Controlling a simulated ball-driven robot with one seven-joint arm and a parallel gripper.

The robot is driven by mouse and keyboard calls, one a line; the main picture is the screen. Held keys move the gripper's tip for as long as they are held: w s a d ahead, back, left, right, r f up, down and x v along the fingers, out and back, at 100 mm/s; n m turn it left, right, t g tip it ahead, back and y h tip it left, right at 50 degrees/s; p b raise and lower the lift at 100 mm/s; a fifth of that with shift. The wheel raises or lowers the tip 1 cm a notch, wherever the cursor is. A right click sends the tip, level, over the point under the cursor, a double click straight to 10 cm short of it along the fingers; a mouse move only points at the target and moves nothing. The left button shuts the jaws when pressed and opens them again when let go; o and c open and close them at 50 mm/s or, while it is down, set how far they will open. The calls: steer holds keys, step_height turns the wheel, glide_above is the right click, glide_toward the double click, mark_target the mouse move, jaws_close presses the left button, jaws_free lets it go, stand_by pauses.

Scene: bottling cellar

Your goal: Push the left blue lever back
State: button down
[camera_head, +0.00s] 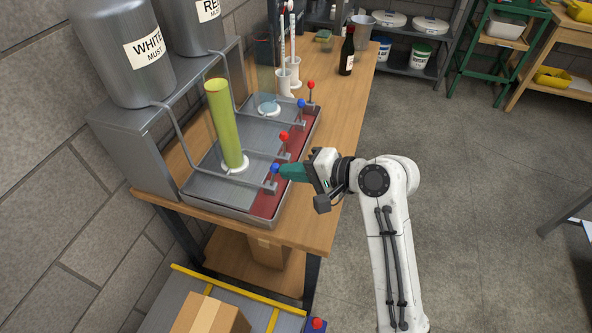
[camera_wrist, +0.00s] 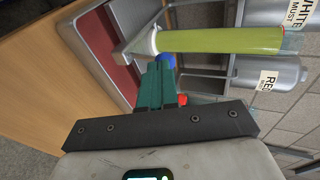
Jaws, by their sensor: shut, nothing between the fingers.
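The left blue lever (camera_head: 275,169) is a small blue ball knob at the near front end of the metal drip tray (camera_head: 228,211). My gripper (camera_head: 284,171) has shut green fingers, and their tips are at the blue knob, seemingly touching it. In the wrist view the knob (camera_wrist: 165,61) shows just beyond the fingertips (camera_wrist: 161,72), partly hidden by them. A red-knobbed lever (camera_head: 284,136) stands just behind it; its red knob also shows in the wrist view (camera_wrist: 182,100). A tall cylinder of yellow-green liquid (camera_head: 226,125) stands beside the levers.
Another blue lever (camera_head: 301,103) and red lever (camera_head: 311,85) stand farther back. Tanks labelled WHITE MUST (camera_head: 122,50) and RED MUST (camera_head: 198,22) sit on a shelf at left. A dark bottle (camera_head: 347,52) stands at the back. The floor right of the table is clear.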

steer(key=a+r+h+p, duration=0.1)
steer(key=p, duration=0.3)
steer(key=shift+w+r+g, duration=0.15)
steer(key=shift+g, duration=0.15)
steer(key=shift+w+a+p, duration=0.15)
steer(key=shift+a+p, duration=0.15)
steer(key=shift+p, duration=0.3)
steer(key=shift+w+a, duration=0.1)
steer(key=shift+a, duration=0.1)
steer(key=shift+r+p, duration=0.75)
steer(key=shift+p, duration=0.4)
